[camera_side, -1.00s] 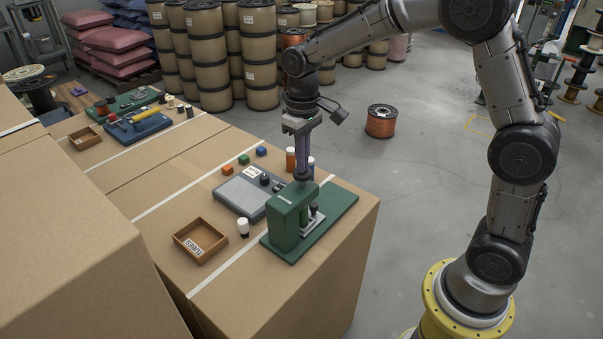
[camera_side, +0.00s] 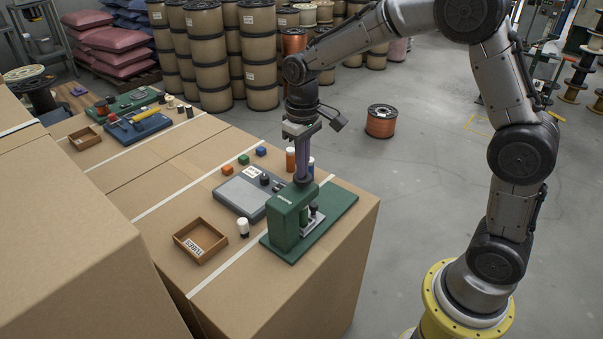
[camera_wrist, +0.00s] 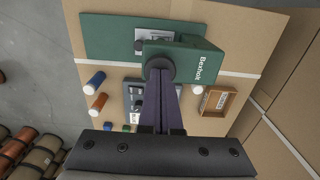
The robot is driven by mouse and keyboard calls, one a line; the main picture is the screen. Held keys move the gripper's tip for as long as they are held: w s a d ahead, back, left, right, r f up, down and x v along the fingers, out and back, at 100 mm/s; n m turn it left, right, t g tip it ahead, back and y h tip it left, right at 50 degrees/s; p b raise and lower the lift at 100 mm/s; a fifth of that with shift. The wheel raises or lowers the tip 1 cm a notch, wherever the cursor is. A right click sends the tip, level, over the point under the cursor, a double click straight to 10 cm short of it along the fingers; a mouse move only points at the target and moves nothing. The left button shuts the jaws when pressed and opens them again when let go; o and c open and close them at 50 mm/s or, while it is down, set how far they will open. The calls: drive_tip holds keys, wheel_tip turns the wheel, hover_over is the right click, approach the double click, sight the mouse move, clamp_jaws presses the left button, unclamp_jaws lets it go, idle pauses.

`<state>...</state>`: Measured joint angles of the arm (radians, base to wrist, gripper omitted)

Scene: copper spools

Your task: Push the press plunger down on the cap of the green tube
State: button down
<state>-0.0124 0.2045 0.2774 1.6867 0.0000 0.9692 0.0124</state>
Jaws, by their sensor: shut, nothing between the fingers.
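The green press (camera_side: 285,222) stands on a green base plate (camera_side: 340,210) at the box's front right edge. Its dark round plunger knob (camera_wrist: 160,68) sits on top of the press head. My gripper (camera_side: 303,178) is shut and empty, pointing down with its fingertips at the knob; they appear to touch it. In the wrist view, the fingers (camera_wrist: 160,72) overlap the knob. A green upright shape (camera_side: 304,214), seemingly the green tube, stands under the press head, mostly hidden. I cannot see its cap clearly or whether the plunger meets it.
An orange tube (camera_side: 290,160) and a blue tube (camera_side: 311,165), both white-capped, stand behind the press. A grey panel (camera_side: 243,194), a white-capped dark tube (camera_side: 243,228) and a wooden tray (camera_side: 201,240) labelled TUBES lie to the left.

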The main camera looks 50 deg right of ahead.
drive_tip(key=shift+f, duration=0.25)
wheel_tip(320, 180, up, 8)
idle(1.0)
drive_tip(key=shift+f, duration=0.1)
idle(0.4)
drive_tip(key=s+r+t, duration=0.3)
drive_tip(key=s+r, duration=0.6)
drive_tip(key=s, duration=0.3)
drive_tip(key=s+f+t, duration=0.2)
drive_tip(key=s+f, duration=0.4)
drive_tip(key=s, duration=0.6)
drive_tip(key=shift+d+f+t, duration=0.15)
drive_tip(key=shift+d+t, duration=0.1)
drive_tip(key=shift+t, duration=0.05)
